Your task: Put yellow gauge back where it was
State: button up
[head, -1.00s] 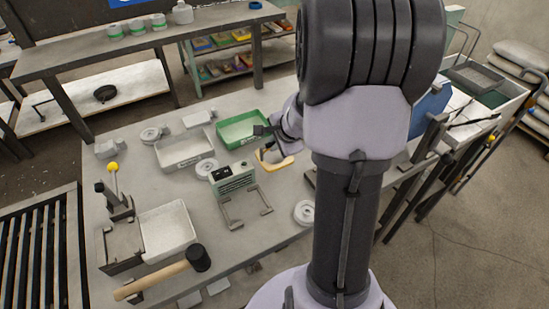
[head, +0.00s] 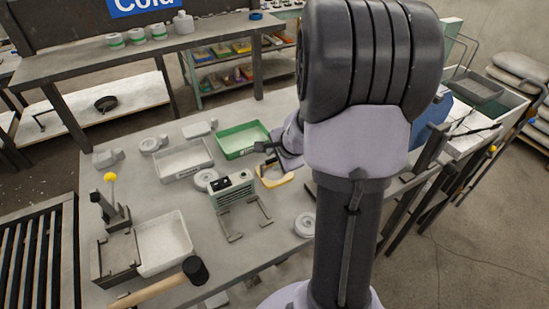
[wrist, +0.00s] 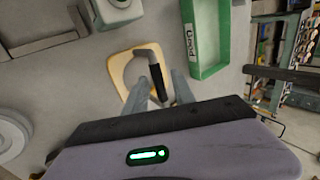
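The yellow gauge (head: 275,177) appears to be the tan-yellow rounded frame lying on the grey bench, in front of the green tray. In the wrist view it shows as a yellow frame (wrist: 117,66) with a grey curved part and a dark bar inside its right side. My gripper (wrist: 160,84) is just over the gauge's right side, with its two grey fingers apart and the dark bar seen between them. I cannot tell whether the fingers touch the bar. In the head view my gripper (head: 268,150) is partly hidden by my own arm.
A green tray (head: 242,150) stands behind the gauge, with a grey tray (head: 183,173) left of it. A pale green device (head: 232,190) is close on the left. A white tray (head: 163,243) and a mallet (head: 160,288) lie at front left. Bare bench lies in between.

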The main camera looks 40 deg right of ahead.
jog(key=p+v, duration=0.5)
jog(key=v, duration=0.7)
jog(key=w+a+r+n+y, duration=0.1)
jog(key=a+r+n, duration=0.3)
jog(key=a, duration=0.4)
jog(key=w+a+r+n+y, duration=0.1)
jog(key=a+r+n+y, duration=0.2)
jog(key=a, duration=0.4)
jog(key=s+a+r+n, duration=0.2)
jog(key=s+a+n, duration=0.2)
jog(key=s+a, duration=0.2)
jog(key=s+a+r+n, duration=0.3)
jog(key=s+a+n, duration=0.2)
jog(key=s+a, duration=0.2)
jog(key=shift+a+g, duration=0.4)
jog(key=shift+a, duration=0.05)
